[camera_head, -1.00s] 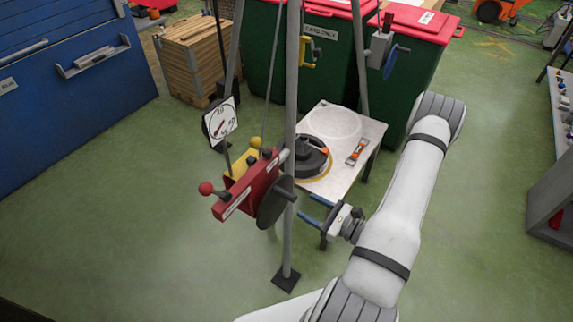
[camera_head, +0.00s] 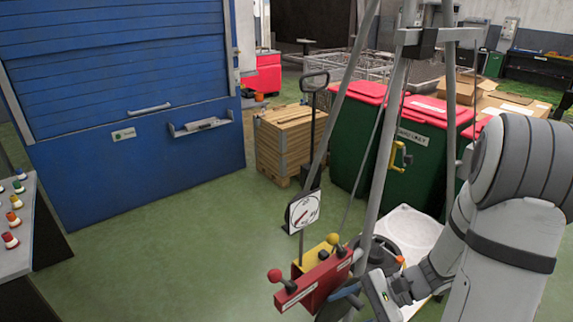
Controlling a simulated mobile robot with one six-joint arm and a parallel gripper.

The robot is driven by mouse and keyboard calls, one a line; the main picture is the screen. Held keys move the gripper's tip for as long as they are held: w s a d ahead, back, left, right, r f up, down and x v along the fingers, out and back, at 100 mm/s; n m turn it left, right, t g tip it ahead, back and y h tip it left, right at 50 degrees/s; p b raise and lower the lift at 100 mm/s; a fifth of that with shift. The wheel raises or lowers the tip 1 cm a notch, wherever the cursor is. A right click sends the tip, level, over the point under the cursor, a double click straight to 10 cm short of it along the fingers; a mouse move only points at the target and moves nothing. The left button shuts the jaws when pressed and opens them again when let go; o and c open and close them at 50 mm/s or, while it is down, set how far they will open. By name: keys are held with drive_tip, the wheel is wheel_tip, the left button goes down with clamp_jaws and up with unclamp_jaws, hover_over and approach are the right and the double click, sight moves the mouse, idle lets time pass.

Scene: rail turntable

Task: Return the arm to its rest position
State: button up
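My arm comes in from the right side, large and close to the camera. My gripper (camera_head: 347,296) is low in the picture, beside the red lever block (camera_head: 313,283) on the tripod stand. A blue finger shows next to the block's right end. The rest of the fingers is hard to make out, so I cannot tell whether they are open or touching the block or its dark disc. I see nothing held.
The tripod (camera_head: 392,120) stands close to my arm, with a dial (camera_head: 304,211) beside it. Behind are a white table (camera_head: 412,228), green bins (camera_head: 421,152) and a wooden crate (camera_head: 285,143). A button console (camera_head: 18,245) is at left. Green floor (camera_head: 170,260) is clear.

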drive_tip(key=s+d+r+n+t+h, duration=0.1)
drive_tip(key=s+r+n+t+h, duration=0.1)
drive_tip(key=r+n+h, duration=0.3)
drive_tip(key=s+d+r+n+t+h, duration=0.1)
drive_tip(key=s+r+n+t+h, duration=0.1)
drive_tip(key=r+n+h, duration=0.3)
wheel_tip(320, 180, up, 4)
drive_tip(key=shift+s+n+h, duration=0.4)
drive_tip(key=shift+s+h, duration=0.35)
drive_tip(key=shift+h, duration=0.45)
drive_tip(key=shift+d, duration=0.15)
